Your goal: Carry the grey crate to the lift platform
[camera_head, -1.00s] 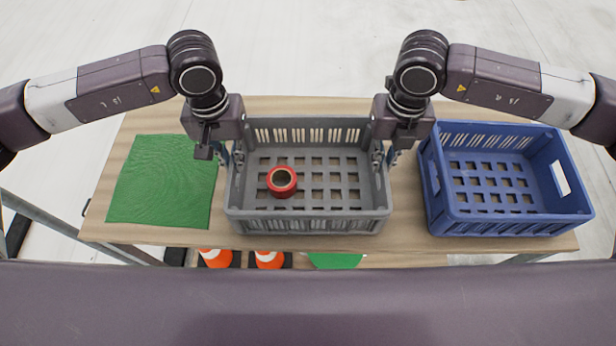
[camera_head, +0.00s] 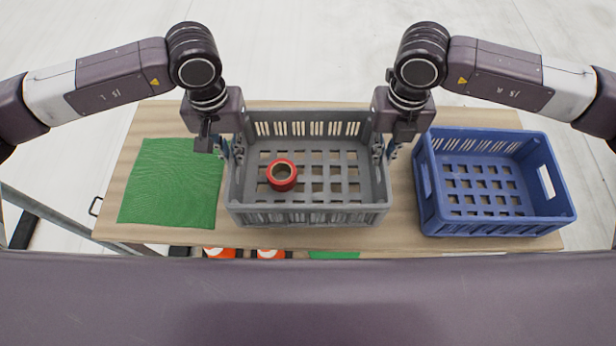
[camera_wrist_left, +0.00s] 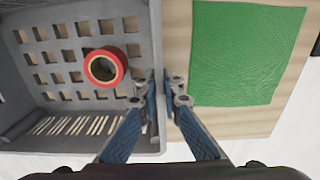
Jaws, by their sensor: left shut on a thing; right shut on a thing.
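The grey crate (camera_head: 310,216) is held level between my two grippers, apparently just above the wooden table, though the gap beneath it is hard to see. A red tape roll (camera_head: 282,175) lies inside it, left of the middle. My left gripper (camera_head: 229,150) is shut on the crate's left wall; in the left wrist view its blue fingers (camera_wrist_left: 161,92) straddle the wall of the grey crate (camera_wrist_left: 75,125). My right gripper (camera_head: 385,150) is shut on the crate's right wall, its fingertips partly hidden. I cannot identify a lift platform in these views.
The wooden table (camera_head: 403,215) is beneath the crate. A green mat (camera_head: 172,183) lies on its left, and a blue crate (camera_head: 490,219) stands on its right with a clear strip between. Orange cones (camera_head: 270,253) show below the near edge.

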